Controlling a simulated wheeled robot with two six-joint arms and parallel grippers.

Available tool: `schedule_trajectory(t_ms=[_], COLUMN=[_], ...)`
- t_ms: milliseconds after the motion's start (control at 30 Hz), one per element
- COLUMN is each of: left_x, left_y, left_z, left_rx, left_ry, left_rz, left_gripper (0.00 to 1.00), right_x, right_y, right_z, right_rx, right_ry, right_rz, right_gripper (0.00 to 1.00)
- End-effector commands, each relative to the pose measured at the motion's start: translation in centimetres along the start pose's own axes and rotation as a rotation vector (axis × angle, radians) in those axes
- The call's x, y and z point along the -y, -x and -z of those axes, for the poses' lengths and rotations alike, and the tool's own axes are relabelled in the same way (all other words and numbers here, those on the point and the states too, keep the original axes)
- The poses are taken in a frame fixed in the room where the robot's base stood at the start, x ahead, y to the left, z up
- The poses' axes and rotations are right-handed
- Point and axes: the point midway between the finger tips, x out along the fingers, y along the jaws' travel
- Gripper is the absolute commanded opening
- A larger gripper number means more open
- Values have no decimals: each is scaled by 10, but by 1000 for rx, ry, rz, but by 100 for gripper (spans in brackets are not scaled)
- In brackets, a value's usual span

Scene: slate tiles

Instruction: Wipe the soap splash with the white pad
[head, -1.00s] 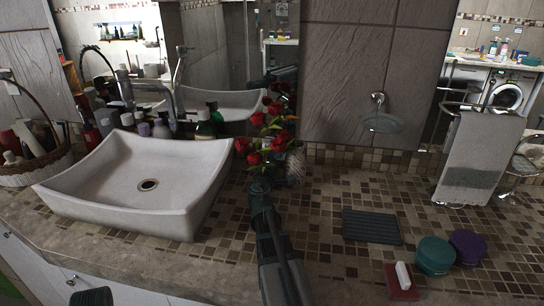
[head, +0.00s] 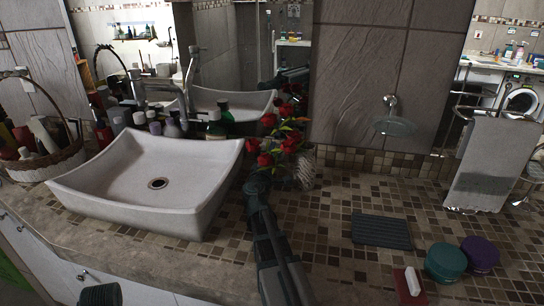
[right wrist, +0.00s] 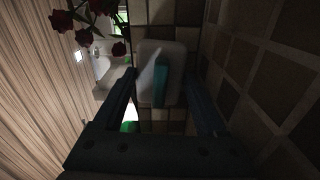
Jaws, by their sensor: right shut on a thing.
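My right gripper (head: 257,186) is over the tiled counter (head: 325,235), between the sink and the dark mat, in front of the red flowers. In the right wrist view its two fingers are shut on a pale white pad (right wrist: 148,62) with a teal strip (right wrist: 161,82) across its middle. In the head view the pad is hidden by the gripper and arm. I cannot make out the soap splash in either view. At the bottom left of the head view only a dark piece of my left arm shows, and no left gripper.
A white sink (head: 120,180) stands left, with bottles and a basket (head: 45,160) behind. Red flowers (head: 285,130) stand near my right gripper. To the right are a dark ribbed mat (head: 381,231), a red dish (head: 405,291) with a white bar, a teal tub (head: 445,263) and a purple tub (head: 481,254).

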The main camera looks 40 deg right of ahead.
Motion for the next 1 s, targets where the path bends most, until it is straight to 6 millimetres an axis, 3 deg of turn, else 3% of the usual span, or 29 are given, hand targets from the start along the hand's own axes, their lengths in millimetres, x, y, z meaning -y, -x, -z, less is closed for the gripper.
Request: schedule_trajectory(t_ms=[600,1000], left_x=[0,0], left_y=[0,0], left_z=[0,0], left_rx=[0,0], left_ry=[0,0], left_rz=[0,0], left_gripper=[50,50], right_x=[0,0], right_y=[56,59], right_z=[-1,0], right_rx=[-1,0], right_ry=[0,0], right_rz=[0,0], right_gripper=[29,29])
